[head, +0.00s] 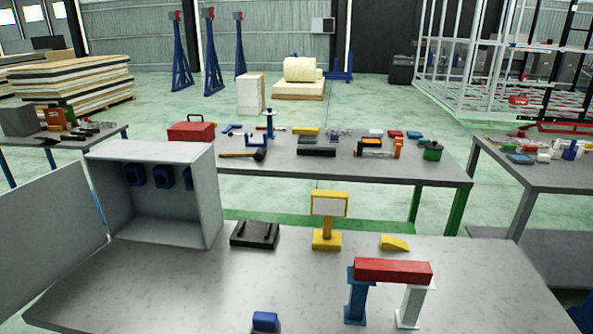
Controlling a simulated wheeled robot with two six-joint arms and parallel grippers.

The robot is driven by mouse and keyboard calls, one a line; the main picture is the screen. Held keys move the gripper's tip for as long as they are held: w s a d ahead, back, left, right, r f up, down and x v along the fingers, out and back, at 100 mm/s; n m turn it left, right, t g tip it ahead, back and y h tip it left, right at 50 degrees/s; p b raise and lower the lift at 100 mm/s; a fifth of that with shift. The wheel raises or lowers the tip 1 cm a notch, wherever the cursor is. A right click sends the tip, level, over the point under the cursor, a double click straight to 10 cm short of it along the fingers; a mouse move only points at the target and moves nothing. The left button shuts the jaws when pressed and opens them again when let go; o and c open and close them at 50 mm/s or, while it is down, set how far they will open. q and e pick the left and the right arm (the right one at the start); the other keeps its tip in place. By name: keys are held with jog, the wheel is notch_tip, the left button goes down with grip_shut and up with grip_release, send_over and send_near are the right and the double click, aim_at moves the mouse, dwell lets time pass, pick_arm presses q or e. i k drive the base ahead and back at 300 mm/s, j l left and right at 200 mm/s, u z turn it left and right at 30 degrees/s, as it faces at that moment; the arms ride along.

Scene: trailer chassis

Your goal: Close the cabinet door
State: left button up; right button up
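A grey box-shaped cabinet (213,195) stands at the left of the near grey table. Its front is open, and blue objects (162,176) hang or sit against its inner back wall. The cabinet door (50,240) is swung wide open to the left, a flat light-grey panel reaching toward the left edge of the view. Its left end is cut off by the frame. Neither of my grippers can be made out in the head view.
On the near table (190,290) are a black tray-like block (254,235), a yellow stand (327,225), a yellow wedge (394,242), a red bar (393,271) on blue and white supports, and a small blue block (265,321). The table in front of the cabinet is mostly clear.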

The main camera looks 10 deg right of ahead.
aim_at(51, 222)
jog(key=z, duration=0.35)
jog(key=j+z, duration=0.45)
jog(key=j, duration=0.45)
jog(key=j+z, duration=0.4)
jog(key=j, duration=0.5)
jog(key=k+j, duration=0.1)
jog(key=j, duration=0.85)
jog(key=k+j+z, duration=0.1)
jog(key=j, duration=0.35)
jog(key=k+j, duration=0.1)
jog(key=j, duration=0.4)
jog(key=k+j, duration=0.1)
jog(key=j, duration=0.35)
jog(key=k+j+z, duration=0.1)
jog(key=j, duration=0.35)
jog(key=k+j, duration=0.1)
jog(key=j, duration=0.35)
jog(key=k+j, duration=0.1)
jog(key=j, duration=0.4)
jog(key=k+j+u, duration=0.35)
jog(key=k+j, duration=0.2)
jog(key=k, duration=0.15)
jog(key=k+j+u, duration=0.35)
jog(key=k+j, duration=0.25)
jog(key=i+l, duration=0.1)
jog(key=l, duration=0.25)
jog(key=i+l+u, duration=0.1)
jog(key=l, duration=0.2)
